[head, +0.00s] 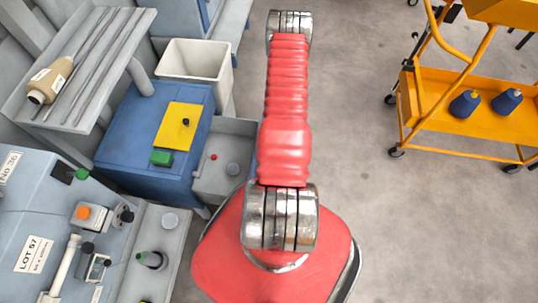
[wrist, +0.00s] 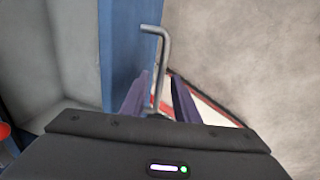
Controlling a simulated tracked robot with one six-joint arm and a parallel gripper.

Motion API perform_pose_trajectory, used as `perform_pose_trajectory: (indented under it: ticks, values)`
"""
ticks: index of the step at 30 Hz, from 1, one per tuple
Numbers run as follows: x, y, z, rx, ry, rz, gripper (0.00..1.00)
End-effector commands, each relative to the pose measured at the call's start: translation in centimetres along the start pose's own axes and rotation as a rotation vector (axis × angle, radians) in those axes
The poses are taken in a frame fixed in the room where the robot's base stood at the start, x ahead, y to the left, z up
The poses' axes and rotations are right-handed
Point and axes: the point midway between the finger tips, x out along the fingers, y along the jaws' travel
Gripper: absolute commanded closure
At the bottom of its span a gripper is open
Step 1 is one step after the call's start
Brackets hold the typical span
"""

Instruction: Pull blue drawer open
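In the wrist view a bent grey metal handle (wrist: 163,48) stands out beside a blue upright face (wrist: 118,45), which I take to be the blue drawer's front. My gripper (wrist: 159,75) has its two dark purple fingers apart, one on each side of the handle's bar. I cannot tell whether either finger touches the bar. My gripper is out of sight there.
A yellow panel (head: 178,126) and a green block (head: 161,158) are on the blue cabinet. A yellow cart (head: 440,110) stands at right. Concrete floor (head: 365,170) lies clear between cart and arm.

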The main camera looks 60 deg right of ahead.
Motion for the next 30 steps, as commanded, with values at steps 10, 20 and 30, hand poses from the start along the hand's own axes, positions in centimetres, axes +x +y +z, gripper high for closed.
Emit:
perform_pose_trajectory:
  ticks: [10,20,30]
  values:
    - [-2.1,0.0,0.1,0.000,-0.002,0.000,0.72]
    - [-6.0,0.0,0.1,-0.003,-0.002,0.000,0.72]
    - [-9.8,-0.1,0.0,-0.002,-0.002,0.000,0.72]
